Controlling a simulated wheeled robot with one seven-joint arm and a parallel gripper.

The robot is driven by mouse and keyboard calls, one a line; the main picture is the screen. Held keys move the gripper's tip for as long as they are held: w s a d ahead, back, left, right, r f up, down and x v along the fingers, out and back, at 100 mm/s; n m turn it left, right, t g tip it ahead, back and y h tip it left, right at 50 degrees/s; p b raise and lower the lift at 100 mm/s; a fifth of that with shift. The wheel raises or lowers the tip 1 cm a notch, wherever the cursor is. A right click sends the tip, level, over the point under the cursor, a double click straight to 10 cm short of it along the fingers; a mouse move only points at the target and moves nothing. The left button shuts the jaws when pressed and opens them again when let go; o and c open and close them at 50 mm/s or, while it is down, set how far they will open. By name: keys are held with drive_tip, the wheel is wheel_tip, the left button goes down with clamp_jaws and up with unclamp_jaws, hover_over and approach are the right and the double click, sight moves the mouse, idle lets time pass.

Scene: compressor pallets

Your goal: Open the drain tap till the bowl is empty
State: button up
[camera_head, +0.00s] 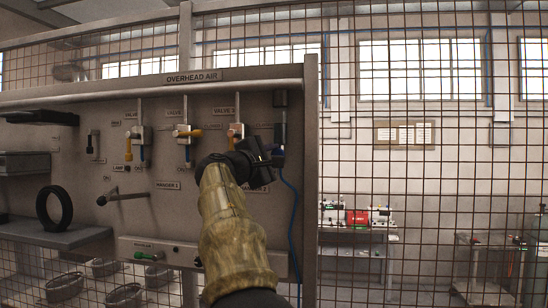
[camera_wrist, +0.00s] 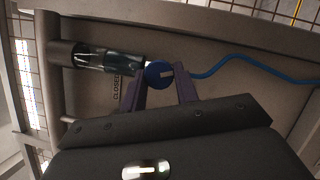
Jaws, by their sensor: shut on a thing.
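In the head view my gripper (camera_head: 268,157) is at the panel's right edge and hides the tap.
A blue hose (camera_wrist: 240,60) runs away from the tap. The panel (camera_head: 210,100), marked OVERHEAD AIR, carries several valves with coloured levers to the left, a hanger peg (camera_head: 122,196) and a shelf (camera_head: 60,238) with a black ring. Wire mesh (camera_head: 420,190) stands to the right.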

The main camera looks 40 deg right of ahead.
drive_tip(key=o, duration=1)
drive_tip(key=shift+s+a, duration=0.1)
drive_tip(key=b+v, duration=0.7)
drive_tip(key=v, duration=1)
drive_tip(key=shift+a, duration=0.15)
drive_tip(key=shift+f, duration=0.15)
